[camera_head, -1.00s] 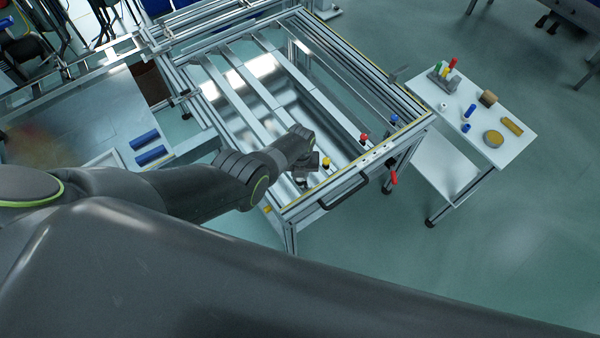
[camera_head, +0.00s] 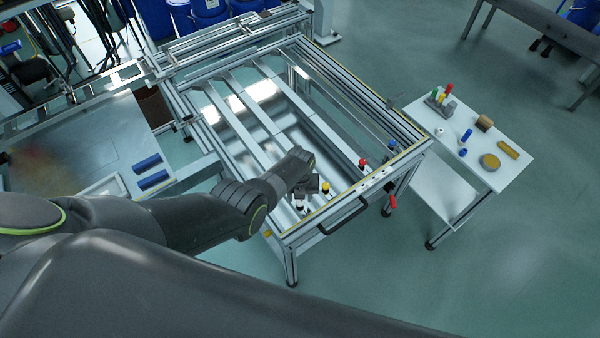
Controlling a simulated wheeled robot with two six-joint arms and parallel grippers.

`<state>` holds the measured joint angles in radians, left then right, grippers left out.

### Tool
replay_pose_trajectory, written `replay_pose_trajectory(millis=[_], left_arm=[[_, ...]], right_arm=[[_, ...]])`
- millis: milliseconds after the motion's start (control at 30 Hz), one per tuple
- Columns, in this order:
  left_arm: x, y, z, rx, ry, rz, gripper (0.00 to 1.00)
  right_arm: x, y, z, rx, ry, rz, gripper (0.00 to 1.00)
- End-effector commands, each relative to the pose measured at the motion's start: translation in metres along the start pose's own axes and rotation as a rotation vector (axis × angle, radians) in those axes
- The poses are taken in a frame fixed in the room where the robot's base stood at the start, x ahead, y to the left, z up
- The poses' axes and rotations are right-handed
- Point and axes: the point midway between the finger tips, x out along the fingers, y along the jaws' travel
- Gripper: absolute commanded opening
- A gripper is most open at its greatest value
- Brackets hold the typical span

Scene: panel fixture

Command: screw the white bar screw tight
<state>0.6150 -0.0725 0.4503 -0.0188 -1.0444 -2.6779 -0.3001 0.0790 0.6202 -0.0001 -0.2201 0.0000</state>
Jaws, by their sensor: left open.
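The white bar screw (camera_head: 300,207) stands at the front left end of the bars in the panel fixture, with a white top and a dark part beside it. It is small, and I cannot tell how deep it sits. My left gripper (camera_head: 306,191) is open, pointing down just above or behind the white screw. I cannot tell whether they touch, and the fingertips are partly hidden by my own wrist. The yellow (camera_head: 326,187), red (camera_head: 362,163) and blue (camera_head: 391,144) screws stand along the same front rail to the right. My right gripper is not in view.
A white side table (camera_head: 500,165) holds coloured parts. Floor is clear at the front right.

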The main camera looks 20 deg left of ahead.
Motion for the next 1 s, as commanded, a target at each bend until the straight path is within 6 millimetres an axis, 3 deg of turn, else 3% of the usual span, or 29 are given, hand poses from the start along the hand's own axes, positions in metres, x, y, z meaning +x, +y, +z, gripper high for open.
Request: replay_pose_trajectory(millis=[33, 200, 400, 800, 1000], left_arm=[[-0.015, 0.0, 0.0, 0.0, -0.003, -0.002, 0.45], [-0.045, 0.0, 0.0, -0.001, -0.002, -0.001, 0.45], [-0.073, 0.0, 0.0, -0.001, -0.002, -0.002, 0.45], [-0.128, 0.0, 0.0, 0.0, -0.003, -0.001, 0.45], [-0.146, 0.0, 0.0, 0.0, -0.002, -0.001, 0.45]], right_arm=[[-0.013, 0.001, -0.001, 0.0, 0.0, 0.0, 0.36], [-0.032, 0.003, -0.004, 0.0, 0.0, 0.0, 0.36], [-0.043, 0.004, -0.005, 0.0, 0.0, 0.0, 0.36], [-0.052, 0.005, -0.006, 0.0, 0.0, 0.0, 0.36], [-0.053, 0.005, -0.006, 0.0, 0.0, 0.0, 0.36]])
